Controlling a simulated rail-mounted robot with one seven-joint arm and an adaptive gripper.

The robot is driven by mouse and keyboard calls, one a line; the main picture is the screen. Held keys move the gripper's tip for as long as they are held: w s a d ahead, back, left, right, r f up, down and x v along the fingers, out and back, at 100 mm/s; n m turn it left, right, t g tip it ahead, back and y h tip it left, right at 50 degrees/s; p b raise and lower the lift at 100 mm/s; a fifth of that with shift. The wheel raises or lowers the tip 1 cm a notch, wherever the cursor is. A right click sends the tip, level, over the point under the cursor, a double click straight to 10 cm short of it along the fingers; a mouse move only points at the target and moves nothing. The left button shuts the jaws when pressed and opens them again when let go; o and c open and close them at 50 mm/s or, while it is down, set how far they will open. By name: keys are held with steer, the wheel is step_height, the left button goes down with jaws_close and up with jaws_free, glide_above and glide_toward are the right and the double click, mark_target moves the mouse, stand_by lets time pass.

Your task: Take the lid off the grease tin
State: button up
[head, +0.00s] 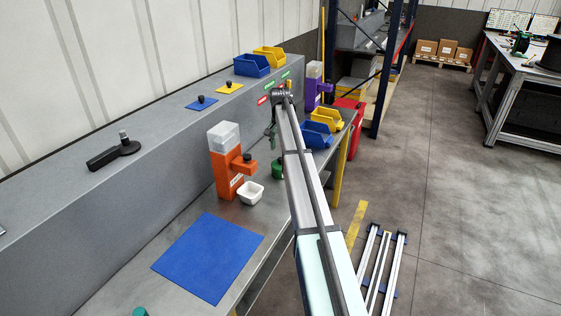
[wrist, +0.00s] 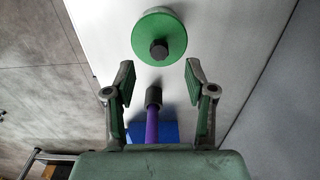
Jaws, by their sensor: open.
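The grease tin (head: 277,169) shows as a green patch on the bench in the head view, partly hidden by my arm. In the wrist view its round green lid (wrist: 143,36) with a dark knob (wrist: 159,49) is seen from above, seated on the tin. My gripper (wrist: 160,72) is open and empty, its two fingers spread apart. The lid lies ahead of the fingertips in the wrist view, not between them. In the head view my gripper (head: 271,128) hangs above the bench, apart from the tin.
An orange dispenser (head: 224,160) and a white cup (head: 250,193) stand near the tin. A blue mat (head: 208,256) lies clear. The grey ledge (head: 60,215) runs alongside.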

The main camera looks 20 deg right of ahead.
mark_target(281, 158)
steer(key=shift+d+f+p, duration=0.1)
steer(key=shift+f+p, duration=1.35)
steer(key=shift+f, duration=1.9)
steer(key=c, duration=1)
